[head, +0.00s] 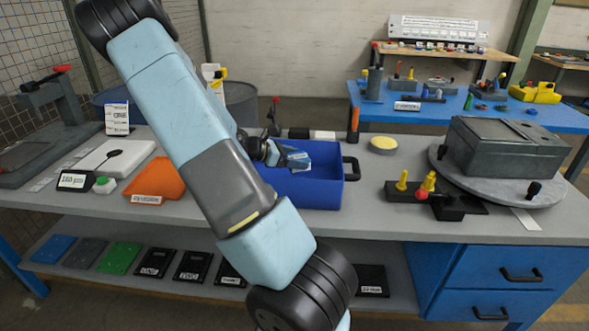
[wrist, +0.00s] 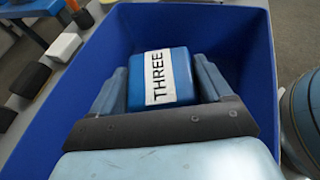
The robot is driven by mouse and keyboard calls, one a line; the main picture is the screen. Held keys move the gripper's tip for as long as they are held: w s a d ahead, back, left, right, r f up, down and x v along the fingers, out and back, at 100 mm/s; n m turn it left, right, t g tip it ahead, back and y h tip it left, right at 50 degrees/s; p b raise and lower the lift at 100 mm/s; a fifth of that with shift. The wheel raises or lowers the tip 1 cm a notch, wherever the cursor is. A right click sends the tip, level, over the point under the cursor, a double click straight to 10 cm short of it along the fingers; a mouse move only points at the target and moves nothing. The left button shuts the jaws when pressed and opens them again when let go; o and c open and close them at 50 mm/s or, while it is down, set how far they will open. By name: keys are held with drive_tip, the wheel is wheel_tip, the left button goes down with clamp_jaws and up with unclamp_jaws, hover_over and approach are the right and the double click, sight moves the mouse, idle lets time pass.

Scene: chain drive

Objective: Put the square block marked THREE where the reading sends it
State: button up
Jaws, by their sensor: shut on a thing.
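The square block marked THREE (wrist: 140,85) is blue with a white label reading "THREE" in black. It shows in the wrist view between the fingers of my gripper (wrist: 160,88). My gripper is shut on it, inside or over the blue bin (wrist: 250,50). In the head view my gripper (head: 292,157) is at the blue bin (head: 310,192), and my arm covers the bin's left part. I cannot tell whether the block touches the bin floor. A display (head: 77,181) on the left of the bench shows a reading that looks like "183 mm", too small to be sure.
An orange tray (head: 158,182) and a white plate (head: 118,158) lie left of my arm. A black fixture with yellow pegs (head: 430,190) and a grey box on a turntable (head: 508,147) stand right. Black plates and coloured mats (head: 120,257) lie on the lower shelf.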

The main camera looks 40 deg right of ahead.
drive_tip(key=shift+w+d+f, duration=0.25)
drive_tip(key=shift+d+f, duration=0.05)
drive_tip(key=shift+f, duration=0.25)
drive_tip(key=shift+w+d+f, duration=0.25)
drive_tip(key=shift+f, duration=1.6)
drive_tip(key=shift+a+f, duration=0.1)
drive_tip(key=shift+f, duration=0.5)
drive_tip(key=o, duration=1.4)
drive_tip(key=shift+w+a+r, duration=0.1)
drive_tip(key=shift+r, duration=0.3)
drive_tip(key=v, duration=0.7)
drive_tip(key=shift+r, duration=0.35)
